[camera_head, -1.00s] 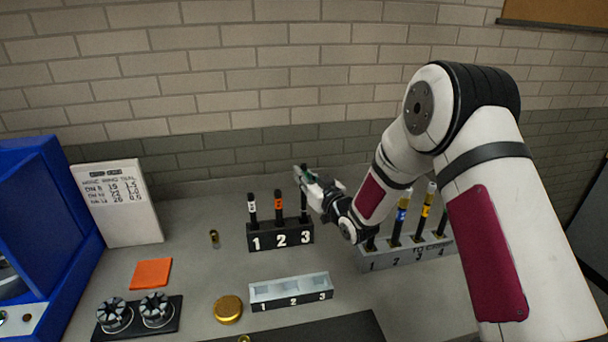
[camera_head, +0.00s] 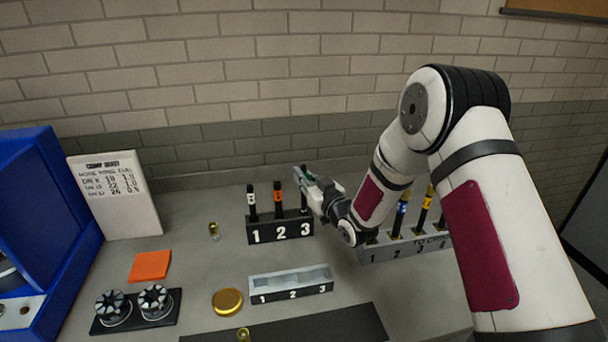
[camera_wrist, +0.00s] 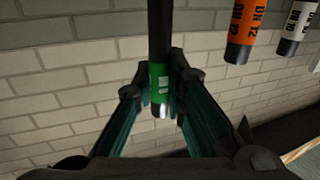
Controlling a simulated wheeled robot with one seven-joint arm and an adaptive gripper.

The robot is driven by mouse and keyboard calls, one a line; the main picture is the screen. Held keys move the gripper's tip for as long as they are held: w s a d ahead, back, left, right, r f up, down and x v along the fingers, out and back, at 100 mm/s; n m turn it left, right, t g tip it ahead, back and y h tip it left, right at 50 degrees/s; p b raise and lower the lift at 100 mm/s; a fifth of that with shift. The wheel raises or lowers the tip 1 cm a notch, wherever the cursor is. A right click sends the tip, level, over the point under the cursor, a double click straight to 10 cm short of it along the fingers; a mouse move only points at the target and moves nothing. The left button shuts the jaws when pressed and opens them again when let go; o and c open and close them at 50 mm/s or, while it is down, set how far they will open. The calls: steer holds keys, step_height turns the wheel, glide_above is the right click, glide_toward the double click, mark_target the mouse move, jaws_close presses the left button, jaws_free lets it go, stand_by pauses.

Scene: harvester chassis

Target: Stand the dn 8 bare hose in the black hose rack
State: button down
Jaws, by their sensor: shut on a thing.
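My gripper (camera_head: 306,175) is shut on the upper end of a black hose with a green band (camera_wrist: 159,82), taken to be the dn 8 hose. The band's print is too small to read. The hose (camera_head: 304,196) is about upright over slot 3 of the black hose rack (camera_head: 268,238). Its lower end meets the rack's top edge in the picture; I cannot tell how deep it is seated. The white-banded DN 10 hose (camera_head: 252,203) stands in slot 1 and the orange-banded DN 12 hose (camera_head: 278,200) in slot 2.
A grey numbered rack (camera_head: 405,250) with several banded hoses stands right, partly behind my arm. A pale three-slot tray (camera_head: 291,285) lies in front. A brass disc (camera_head: 227,301), orange pad (camera_head: 150,266), sign (camera_head: 114,197) and blue machine (camera_head: 40,220) are left.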

steer(key=shift+f+b, duration=0.6)
steer(key=shift+f, duration=1.65)
steer(key=c, duration=1.6)
jaws_free()
steer(key=shift+o, duration=0.2)
steer(key=shift+s, duration=0.1)
steer(key=v, duration=1.2)
steer(key=shift+f, duration=0.15)
